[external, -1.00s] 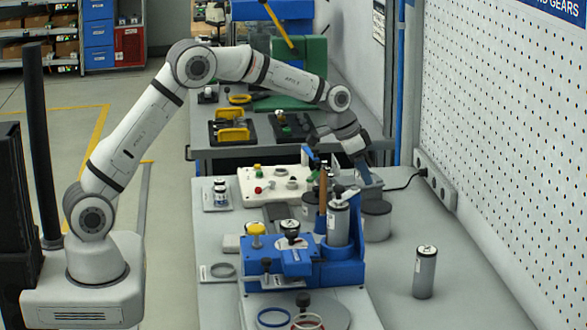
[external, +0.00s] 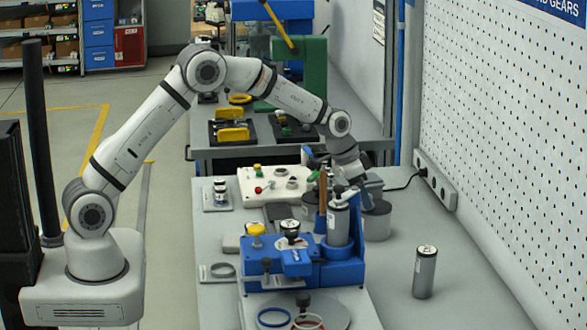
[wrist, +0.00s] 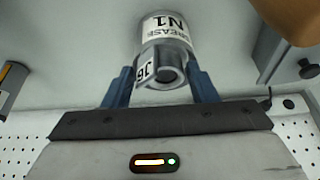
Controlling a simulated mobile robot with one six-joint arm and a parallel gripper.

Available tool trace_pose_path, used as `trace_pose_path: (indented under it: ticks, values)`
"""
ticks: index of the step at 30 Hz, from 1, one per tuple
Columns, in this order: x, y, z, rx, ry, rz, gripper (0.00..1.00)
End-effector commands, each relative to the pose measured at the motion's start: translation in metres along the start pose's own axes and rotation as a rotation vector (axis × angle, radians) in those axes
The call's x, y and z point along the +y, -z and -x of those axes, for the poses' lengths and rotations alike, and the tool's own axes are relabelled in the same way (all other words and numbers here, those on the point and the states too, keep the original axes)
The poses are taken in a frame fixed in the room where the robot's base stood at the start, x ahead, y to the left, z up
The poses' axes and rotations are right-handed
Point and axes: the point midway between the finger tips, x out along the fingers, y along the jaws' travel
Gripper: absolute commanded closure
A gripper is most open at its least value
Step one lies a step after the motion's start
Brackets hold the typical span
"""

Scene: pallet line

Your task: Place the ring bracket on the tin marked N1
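The tin marked N1 (wrist: 167,28) shows at the top middle of the wrist view, with a white label reading N1. A small grey ring-shaped piece with a tag reading J6, which I take as the ring bracket (wrist: 163,72), overlaps the tin's near end. My gripper (wrist: 163,80) has its blue fingers at both sides of this piece and looks shut on it. I cannot tell whether the piece touches the tin. In the external view, my gripper (external: 367,188) is just above a grey tin (external: 377,222); the held piece is hidden there.
A blue fixture (external: 290,262) holding a silver canister (external: 338,224) stands close in front of my gripper. Another canister (external: 425,272) stands alone on the right. The pegboard wall (external: 505,150) is to the right. The bench between that canister and the fixture is clear.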

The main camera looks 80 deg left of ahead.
Motion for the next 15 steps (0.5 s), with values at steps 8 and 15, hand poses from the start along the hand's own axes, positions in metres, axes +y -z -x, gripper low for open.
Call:
trace_pose_path:
  ticks: [8, 15]
  values:
    - [0.0, 0.0003, 0.0005, 0.0, 0.0, 0.0, 0.35]
    - [-0.0002, 0.002, 0.0073, 0.002, 0.001, 0.0, 0.35]
